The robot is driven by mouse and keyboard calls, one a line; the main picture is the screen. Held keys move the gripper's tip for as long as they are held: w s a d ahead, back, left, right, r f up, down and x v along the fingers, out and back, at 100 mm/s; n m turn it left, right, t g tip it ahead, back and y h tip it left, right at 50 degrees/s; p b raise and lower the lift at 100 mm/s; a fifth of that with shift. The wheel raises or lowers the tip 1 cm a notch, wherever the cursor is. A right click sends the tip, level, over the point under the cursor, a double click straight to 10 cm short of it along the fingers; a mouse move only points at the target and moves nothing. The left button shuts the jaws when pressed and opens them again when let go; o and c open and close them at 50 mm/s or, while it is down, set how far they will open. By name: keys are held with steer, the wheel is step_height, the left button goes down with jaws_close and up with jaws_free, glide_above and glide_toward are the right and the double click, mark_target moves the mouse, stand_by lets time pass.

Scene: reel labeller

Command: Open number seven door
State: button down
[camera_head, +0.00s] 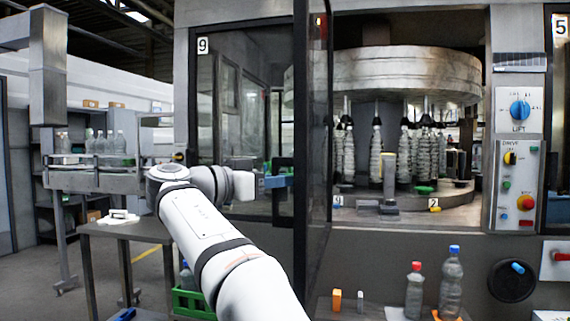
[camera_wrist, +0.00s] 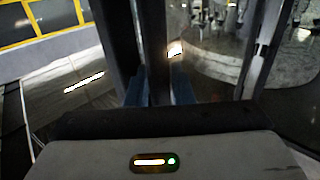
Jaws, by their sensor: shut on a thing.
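A dark-framed glass door (camera_head: 318,130) stands swung out from the machine front, seen nearly edge-on. No number shows on it; it hangs between the panels marked 9 and 5, and the opening to its right is uncovered. My gripper (camera_head: 284,181) is at the left side of this door, at mid height. In the wrist view its blue fingers (camera_wrist: 158,86) are closed on a dark upright bar (camera_wrist: 154,45), which appears to be the door's handle. The exact contact is hidden in the head view.
Door 9 (camera_head: 240,110) is closed behind my arm. Inside the opening are a carousel (camera_head: 405,75) and several ribbed bottles. A control panel (camera_head: 517,185) is at right. Two bottles (camera_head: 450,285) stand low in front; a side table (camera_head: 105,230) is at left.

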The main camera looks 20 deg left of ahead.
steer(key=shift+a+f, duration=0.4)
steer(key=shift+a, duration=0.1)
steer(key=shift+s, duration=0.1)
steer(key=c, duration=1.6)
jaws_free()
steer(key=shift+s+a, duration=0.1)
steer(key=shift+a, duration=0.05)
steer(key=shift+o, duration=0.2)
steer(key=p+v, duration=0.2)
steer(key=v, duration=0.5)
steer(key=shift+s+a, duration=0.2)
steer(key=shift+s, duration=0.05)
steer(key=shift+r, duration=0.1)
